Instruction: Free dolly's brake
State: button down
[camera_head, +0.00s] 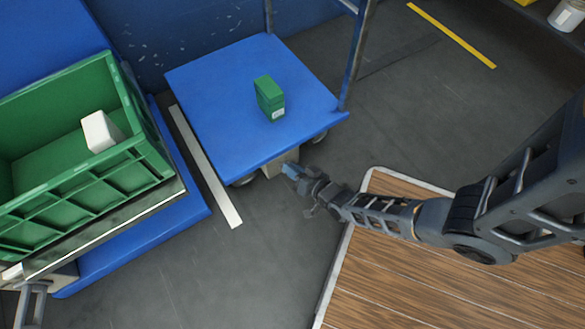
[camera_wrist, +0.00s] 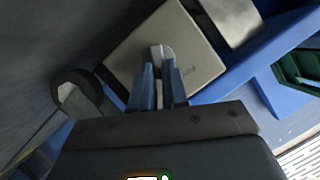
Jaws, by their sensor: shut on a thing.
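The blue dolly (camera_head: 225,90) stands on the floor in the head view, its deck level. A beige brake box (camera_head: 275,168) sits low at its near edge and also shows large in the wrist view (camera_wrist: 195,60). A pale brake lever (camera_wrist: 158,52) sticks out of the box face. My gripper (camera_head: 290,170) is at the box, below the deck edge. In the wrist view its blue fingers (camera_wrist: 160,75) are shut on the lever, one on either side. The lever's lower part is hidden between the fingers.
A green carton (camera_head: 270,100) stands on the dolly deck. A green crate (camera_head: 140,135) with a white block (camera_head: 100,131) is at left. A caster wheel (camera_wrist: 76,88) is beside the box. A wooden platform (camera_head: 420,285) lies at lower right.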

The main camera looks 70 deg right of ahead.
jog(key=shift+w+r, duration=0.15)
jog(key=shift+w+a+n+g+h+p, duration=0.25)
jog(key=shift+n+g+h+p, duration=0.4)
jog(key=shift+n, duration=0.7)
jog(key=shift+w+a+n+g+h+p, duration=0.2)
jog(key=shift+n+g+h+p, duration=0.2)
jog(key=shift+n+h+p, duration=0.65)
jog(key=shift+w+a+n+g+h+p, duration=0.25)
jog(key=shift+n+g+h, duration=0.35)
jog(key=shift+n, duration=1)
jog(key=c, duration=1.1)
grip_release()
jog(key=shift+c, duration=0.2)
